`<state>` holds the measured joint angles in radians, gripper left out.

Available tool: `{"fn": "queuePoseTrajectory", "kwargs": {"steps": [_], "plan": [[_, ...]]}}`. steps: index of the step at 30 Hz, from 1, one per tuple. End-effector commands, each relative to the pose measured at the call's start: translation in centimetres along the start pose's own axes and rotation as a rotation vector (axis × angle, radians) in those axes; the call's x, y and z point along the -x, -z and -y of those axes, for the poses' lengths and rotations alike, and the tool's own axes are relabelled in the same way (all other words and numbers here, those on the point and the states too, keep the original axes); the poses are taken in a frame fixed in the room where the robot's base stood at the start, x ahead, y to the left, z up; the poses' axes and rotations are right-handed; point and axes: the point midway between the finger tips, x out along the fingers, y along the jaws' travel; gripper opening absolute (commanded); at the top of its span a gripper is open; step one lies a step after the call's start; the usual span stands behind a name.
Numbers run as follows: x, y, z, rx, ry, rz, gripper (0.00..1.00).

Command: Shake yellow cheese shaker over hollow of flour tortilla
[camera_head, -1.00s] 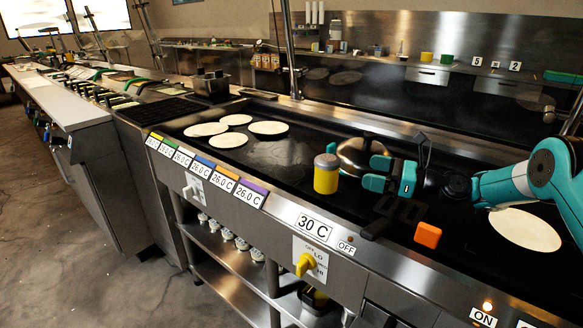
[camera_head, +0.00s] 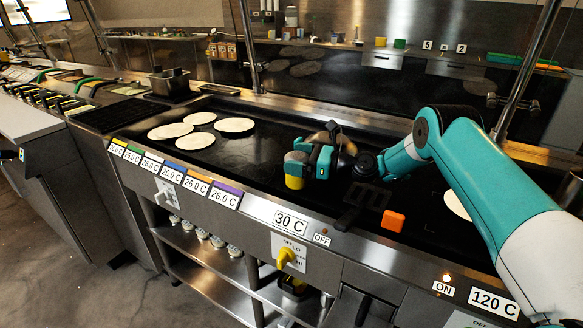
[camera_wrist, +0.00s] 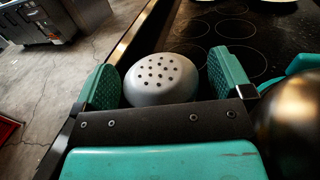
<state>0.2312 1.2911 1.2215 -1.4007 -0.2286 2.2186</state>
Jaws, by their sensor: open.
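The yellow cheese shaker (camera_head: 294,182) stands upright on the black griddle near its front edge. Its grey perforated lid (camera_wrist: 162,80) shows in the wrist view. My gripper (camera_head: 305,162) is open at the shaker, and the wrist view shows the gripper (camera_wrist: 166,82) with one finger on each side of the lid. A small gap shows at the right finger; contact at the left is unclear. In the head view my gripper hides the shaker's upper part. Several flat flour tortillas (camera_head: 235,125) lie at the griddle's left, and another (camera_head: 457,205) is partly hidden by my arm.
A shiny metal dome (camera_wrist: 292,115) stands close to the right of my gripper in the wrist view. An orange block (camera_head: 393,221) sits at the griddle's front edge. The black griddle top (camera_head: 250,152) is clear between the shaker and the left tortillas.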

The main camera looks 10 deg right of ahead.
Motion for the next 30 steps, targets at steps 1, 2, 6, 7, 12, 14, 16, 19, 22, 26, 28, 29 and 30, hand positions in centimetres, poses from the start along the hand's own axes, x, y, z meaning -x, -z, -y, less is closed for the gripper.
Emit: {"fn": "queuePoseTrajectory", "kwargs": {"steps": [1, 2, 6, 7, 12, 14, 16, 19, 22, 26, 28, 29, 30], "plan": [[-0.2, 0.0, 0.0, 0.000, 0.001, 0.000, 0.98], [-0.1, 0.0, 0.0, 0.000, 0.002, 0.000, 0.98], [0.3, 0.0, 0.3, 0.000, 0.009, 0.000, 0.98], [0.4, 0.0, 0.3, 0.000, 0.010, 0.000, 0.95], [0.6, 0.0, 0.5, -0.001, 0.013, 0.000, 0.56], [0.6, 0.0, 0.4, -0.001, 0.013, 0.000, 0.42], [0.6, 0.0, 0.4, 0.000, 0.012, 0.001, 0.40], [0.5, 0.0, 0.4, 0.000, 0.011, 0.001, 0.40], [0.5, -0.1, 0.3, 0.000, 0.010, 0.001, 0.40], [0.4, -0.7, 0.3, 0.002, 0.009, 0.001, 0.40], [0.4, -1.4, 0.3, 0.002, 0.009, 0.001, 0.40], [0.4, -1.8, 0.3, 0.001, 0.009, 0.001, 0.40], [0.4, -2.5, 0.3, 0.003, 0.009, 0.002, 0.40]]}}
